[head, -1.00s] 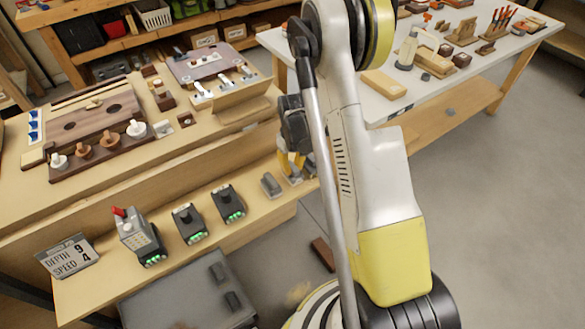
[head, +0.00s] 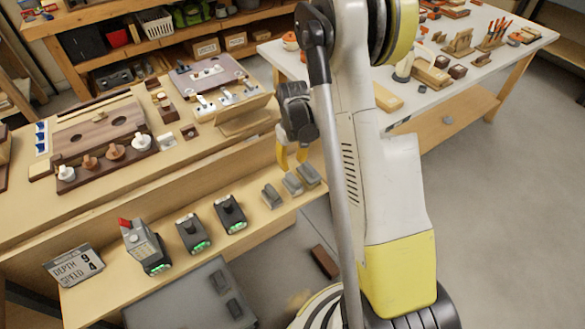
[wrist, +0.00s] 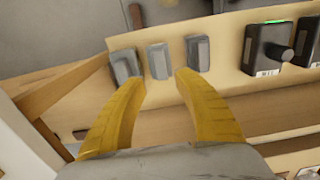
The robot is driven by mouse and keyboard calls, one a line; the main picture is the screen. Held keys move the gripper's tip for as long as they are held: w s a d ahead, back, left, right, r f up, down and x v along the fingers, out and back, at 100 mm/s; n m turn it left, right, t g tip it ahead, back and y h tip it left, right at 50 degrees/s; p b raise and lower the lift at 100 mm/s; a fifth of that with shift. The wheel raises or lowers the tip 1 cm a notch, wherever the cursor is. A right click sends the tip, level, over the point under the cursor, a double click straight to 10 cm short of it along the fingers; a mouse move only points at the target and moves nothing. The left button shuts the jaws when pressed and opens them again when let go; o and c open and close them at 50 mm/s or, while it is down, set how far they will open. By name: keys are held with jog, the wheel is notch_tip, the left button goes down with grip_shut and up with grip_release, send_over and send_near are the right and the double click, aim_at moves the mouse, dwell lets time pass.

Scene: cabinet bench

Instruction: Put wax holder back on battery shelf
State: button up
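Three small grey blocks stand in a row at the right end of the battery shelf (head: 250,222): a left one (head: 271,195), a middle one (head: 292,184) and a right one (head: 308,175). I cannot tell for sure which is the wax holder. My gripper (head: 291,163) is just above and behind the row, with its yellow fingers apart and nothing between them. In the wrist view the open fingertips (wrist: 160,80) lie just short of the middle block (wrist: 158,60).
Black batteries with green lights (head: 192,233) and a grey charger with a red switch (head: 142,245) stand left on the shelf. A sign (head: 74,264) is at its far left. The bench top (head: 165,165) rises behind. A dark brown block (head: 325,262) lies on the floor.

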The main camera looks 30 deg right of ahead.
jog(key=s+a+r+t, duration=0.15)
jog(key=a+r, duration=0.25)
jog(key=r, duration=0.5)
jog(key=s+a+r+t, duration=0.1)
jog(key=s+a+r, duration=0.2)
jog(key=r, duration=0.7)
jog(key=s+a+r+t, duration=0.2)
jog(key=s+a+r, duration=0.1)
jog(key=s, duration=0.3)
jog(key=s+a+r+t, duration=0.2)
jog(key=s+a+r, duration=0.2)
jog(key=s, duration=0.3)
jog(key=shift+s+a+r+t+p, duration=0.15)
jog(key=shift+a+t+p, duration=0.2)
jog(key=shift+a, duration=0.4)
